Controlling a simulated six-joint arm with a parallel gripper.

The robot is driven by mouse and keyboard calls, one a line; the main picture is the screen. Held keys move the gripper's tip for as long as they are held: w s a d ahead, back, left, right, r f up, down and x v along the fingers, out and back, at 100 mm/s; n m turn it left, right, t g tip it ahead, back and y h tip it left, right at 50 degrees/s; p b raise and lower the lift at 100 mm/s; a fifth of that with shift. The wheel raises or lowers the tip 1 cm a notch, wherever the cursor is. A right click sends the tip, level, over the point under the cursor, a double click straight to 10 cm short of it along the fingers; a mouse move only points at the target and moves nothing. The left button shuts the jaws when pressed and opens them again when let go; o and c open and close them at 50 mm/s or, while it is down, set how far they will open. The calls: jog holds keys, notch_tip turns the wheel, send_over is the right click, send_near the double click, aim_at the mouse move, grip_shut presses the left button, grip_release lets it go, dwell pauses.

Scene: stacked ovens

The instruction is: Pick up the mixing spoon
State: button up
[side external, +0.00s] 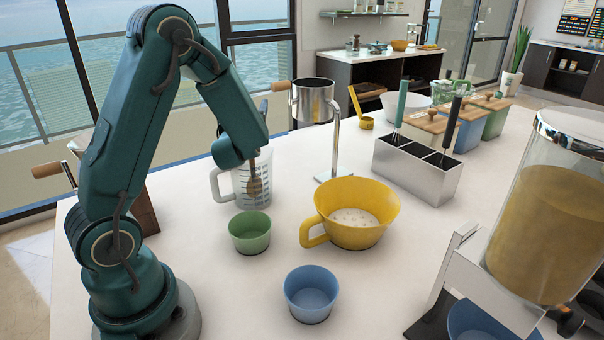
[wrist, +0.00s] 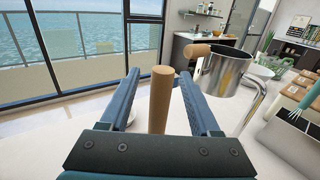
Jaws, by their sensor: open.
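The wooden mixing spoon (side external: 255,184) stands in a clear measuring jug (side external: 239,186) with a grey handle, at the left of the counter in the side external view. Its upper part is hidden behind my arm there. In the wrist view, its round wooden handle (wrist: 161,98) stands upright between the two fingers of my gripper (wrist: 160,73). The fingers are open, with a visible gap on each side of the handle. In the side external view my gripper is mostly hidden behind the arm.
A metal pot on a stand (side external: 313,101) is just right of the jug; it also shows in the wrist view (wrist: 222,72). A green cup (side external: 249,232), yellow bowl (side external: 362,230) and blue cup (side external: 310,293) are nearer the front. A metal utensil holder (side external: 419,170) stands to the right.

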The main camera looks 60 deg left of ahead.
jog(key=shift+w+a, duration=0.1)
grip_shut()
jog(key=shift+r, duration=0.1)
